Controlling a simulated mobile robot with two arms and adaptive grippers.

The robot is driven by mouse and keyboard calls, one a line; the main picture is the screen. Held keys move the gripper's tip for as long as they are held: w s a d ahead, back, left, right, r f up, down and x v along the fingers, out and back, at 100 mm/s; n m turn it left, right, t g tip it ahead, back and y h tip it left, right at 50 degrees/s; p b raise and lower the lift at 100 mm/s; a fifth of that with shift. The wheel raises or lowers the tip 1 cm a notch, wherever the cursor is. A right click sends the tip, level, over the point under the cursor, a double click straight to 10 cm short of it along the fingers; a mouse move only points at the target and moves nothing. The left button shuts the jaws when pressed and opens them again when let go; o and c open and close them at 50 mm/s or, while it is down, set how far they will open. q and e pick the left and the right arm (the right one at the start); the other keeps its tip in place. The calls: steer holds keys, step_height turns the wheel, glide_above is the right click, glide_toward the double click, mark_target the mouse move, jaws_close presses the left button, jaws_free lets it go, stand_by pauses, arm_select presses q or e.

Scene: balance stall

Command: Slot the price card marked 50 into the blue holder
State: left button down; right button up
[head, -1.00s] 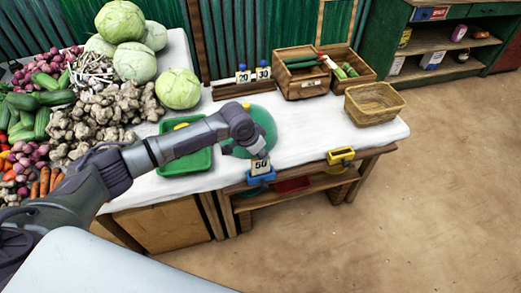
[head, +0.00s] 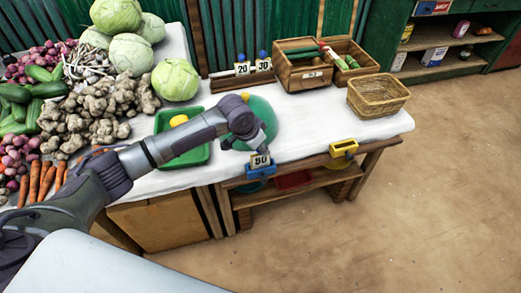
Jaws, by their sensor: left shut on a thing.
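The price card marked 50 (head: 260,160) is small and pale with dark digits. It stands at the blue holder (head: 261,172) on the table's front edge, its lower edge hidden behind the holder's front or in its slot; I cannot tell how deep it sits. My left gripper (head: 262,153) reaches over the table from the left and is shut on the card's upper part, just above the holder. The fingertips are small and partly hidden by the arm. My right gripper is out of view.
A yellow holder (head: 344,147) is on the same front edge, to the right. Cards 20 (head: 242,68) and 30 (head: 263,65) stand in a wooden rack behind. A green round plate (head: 265,112) and green tray (head: 195,155) lie near my arm. A wicker basket (head: 378,96) stands right.

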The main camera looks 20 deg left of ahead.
arm_select(q)
steer(key=shift+r, duration=0.1)
steer(key=c, duration=0.8)
jaws_free()
steer(key=shift+c, duration=0.2)
steer(key=shift+o, duration=0.3)
steer(key=o, duration=0.5)
steer(key=shift+r, duration=0.1)
steer(key=shift+r+p, duration=3.45)
steer(key=shift+p, duration=0.75)
